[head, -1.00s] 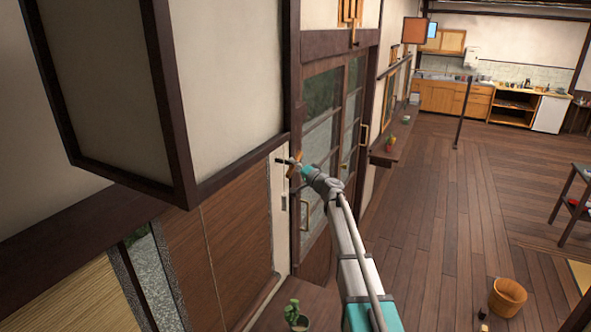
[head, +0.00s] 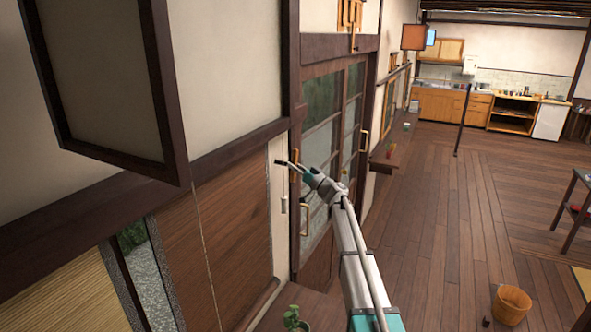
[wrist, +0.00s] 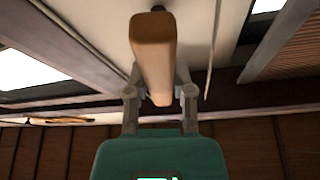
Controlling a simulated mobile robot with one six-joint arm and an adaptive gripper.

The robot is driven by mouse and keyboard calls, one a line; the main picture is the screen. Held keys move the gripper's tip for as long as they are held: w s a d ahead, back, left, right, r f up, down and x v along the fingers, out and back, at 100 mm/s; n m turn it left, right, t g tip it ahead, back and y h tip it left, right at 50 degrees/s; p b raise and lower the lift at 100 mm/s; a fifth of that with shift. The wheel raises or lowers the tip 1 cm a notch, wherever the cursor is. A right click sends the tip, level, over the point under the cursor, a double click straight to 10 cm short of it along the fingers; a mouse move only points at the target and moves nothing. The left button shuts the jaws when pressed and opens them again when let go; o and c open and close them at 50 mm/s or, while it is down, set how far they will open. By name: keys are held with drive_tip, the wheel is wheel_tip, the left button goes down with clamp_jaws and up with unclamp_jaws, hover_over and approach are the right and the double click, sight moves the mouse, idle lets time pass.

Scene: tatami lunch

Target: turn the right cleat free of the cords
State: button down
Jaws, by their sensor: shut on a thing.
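The wooden cleat (wrist: 153,55) is a tan bar with rounded edges, running up the middle of the wrist view. In the head view the cleat (head: 295,158) is a small orange-brown upright piece on the post beside the glazed door. My gripper (wrist: 160,95) is shut on the cleat, one finger on each side; it also shows in the head view (head: 291,165). A thin pale cord (wrist: 211,60) hangs right of the cleat in the wrist view, apart from it. I cannot tell whether any cord is still around the cleat; its far side is hidden.
A large dark-framed box (head: 110,80) hangs at upper left, with a thin line (head: 205,250) running down below it. The glazed door (head: 320,140) has handles close to my arm. A potted plant (head: 292,318) stands low beneath.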

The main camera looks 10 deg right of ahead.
drive_tip(key=shift+n+g+y, duration=0.6)
drive_tip(key=shift+n+g, duration=0.1)
drive_tip(key=shift+n, duration=1)
drive_tip(key=shift+c, duration=2.4)
unclamp_jaws()
